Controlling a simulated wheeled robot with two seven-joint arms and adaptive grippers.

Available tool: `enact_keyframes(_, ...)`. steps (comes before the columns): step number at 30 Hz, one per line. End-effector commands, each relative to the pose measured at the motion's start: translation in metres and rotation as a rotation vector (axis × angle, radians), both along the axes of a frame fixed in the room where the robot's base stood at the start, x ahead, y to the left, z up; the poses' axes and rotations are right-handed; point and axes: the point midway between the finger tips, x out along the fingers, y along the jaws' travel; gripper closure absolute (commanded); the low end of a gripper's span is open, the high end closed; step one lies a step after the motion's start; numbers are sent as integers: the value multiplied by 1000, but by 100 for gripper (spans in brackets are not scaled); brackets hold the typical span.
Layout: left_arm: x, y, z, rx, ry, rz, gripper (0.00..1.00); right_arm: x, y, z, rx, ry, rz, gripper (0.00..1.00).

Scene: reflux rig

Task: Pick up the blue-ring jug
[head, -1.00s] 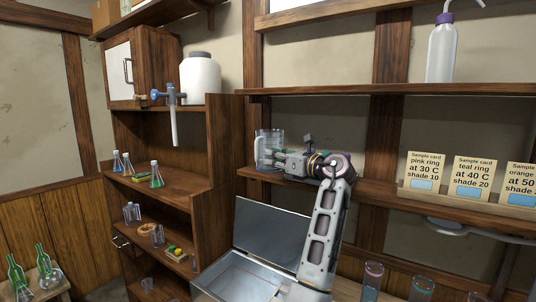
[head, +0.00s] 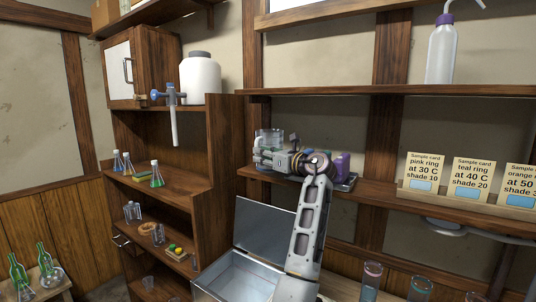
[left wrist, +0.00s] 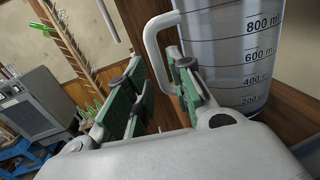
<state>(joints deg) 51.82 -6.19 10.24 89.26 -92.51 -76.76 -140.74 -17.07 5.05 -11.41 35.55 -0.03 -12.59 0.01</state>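A clear jug (head: 270,138) with measuring marks stands upright on the middle wall shelf. It also shows large in the left wrist view (left wrist: 232,50), with its handle on its left side. I cannot make out a blue ring on it. My left gripper (head: 270,156) is at the jug, partly covering its lower part in the head view. In the left wrist view the left gripper (left wrist: 160,100) is open, its green-padded fingers apart. The lower handle reaches down between them, close to the right-hand finger; I cannot tell whether they touch. My right gripper is not in view.
Sample cards (head: 424,171) stand farther right. An open metal case (head: 272,232) lies below, and ringed vessels (head: 372,276) stand at lower right. A wooden cabinet (head: 222,150) borders the left.

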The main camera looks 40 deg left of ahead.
Motion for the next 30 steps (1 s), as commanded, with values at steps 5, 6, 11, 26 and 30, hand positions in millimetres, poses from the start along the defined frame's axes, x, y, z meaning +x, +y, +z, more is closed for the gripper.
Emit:
enact_keyframes(5, 2, 21, 1, 1, 1, 2, 77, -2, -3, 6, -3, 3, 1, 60)
enact_keyframes(6, 2, 25, 1, 1, 0, 2, 77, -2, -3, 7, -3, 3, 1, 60)
enact_keyframes(11, 3, 32, 0, 0, -1, 1, 77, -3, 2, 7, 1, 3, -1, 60)
enact_keyframes(26, 3, 33, -1, 0, 0, 1, 82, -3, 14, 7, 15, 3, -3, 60)
enact_keyframes(30, 3, 33, 0, 0, 0, 1, 100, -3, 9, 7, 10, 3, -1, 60)
